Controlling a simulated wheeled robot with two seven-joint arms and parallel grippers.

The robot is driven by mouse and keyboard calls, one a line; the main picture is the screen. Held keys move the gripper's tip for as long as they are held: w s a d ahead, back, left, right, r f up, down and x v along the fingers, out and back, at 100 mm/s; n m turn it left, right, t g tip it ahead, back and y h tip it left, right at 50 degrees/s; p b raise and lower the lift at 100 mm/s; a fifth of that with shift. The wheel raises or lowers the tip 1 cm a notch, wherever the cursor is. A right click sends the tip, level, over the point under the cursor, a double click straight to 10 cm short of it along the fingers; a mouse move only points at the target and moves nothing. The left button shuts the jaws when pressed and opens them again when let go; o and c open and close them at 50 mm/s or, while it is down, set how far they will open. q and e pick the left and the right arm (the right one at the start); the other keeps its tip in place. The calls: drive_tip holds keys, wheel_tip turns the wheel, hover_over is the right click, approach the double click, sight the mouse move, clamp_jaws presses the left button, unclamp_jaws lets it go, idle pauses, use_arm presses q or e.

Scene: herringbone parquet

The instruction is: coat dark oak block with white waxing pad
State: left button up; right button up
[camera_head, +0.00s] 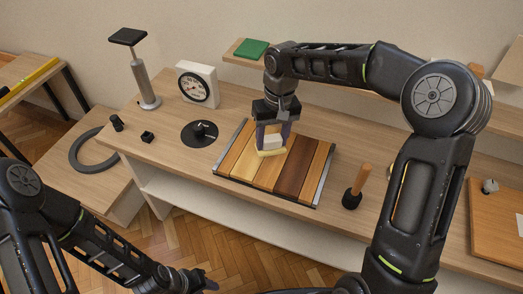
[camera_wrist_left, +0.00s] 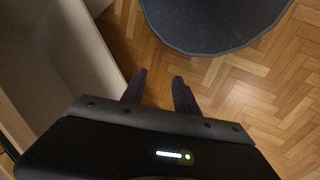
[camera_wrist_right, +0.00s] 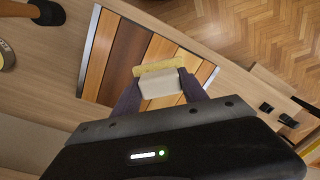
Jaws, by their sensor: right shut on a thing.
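The dark oak block (camera_head: 294,175) is the darkest strip in a framed row of wood strips on the bench. It also shows in the right wrist view (camera_wrist_right: 126,55). The white waxing pad (camera_head: 272,142) has a pale yellow lower edge. It is gripped between the fingers of my right gripper (camera_head: 272,129) and also shows in the right wrist view (camera_wrist_right: 160,84). The pad is over the light strips beside the dark one; I cannot tell whether it touches them. My left gripper (camera_wrist_left: 158,88) is open and empty, low over the floor in front of the bench.
A wooden-handled tool (camera_head: 356,185) stands on the right. A green block (camera_head: 251,49) lies on the back shelf.

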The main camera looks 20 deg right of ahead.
sight(283, 150)
use_arm(q)
drive_tip(key=shift+o, duration=0.5)
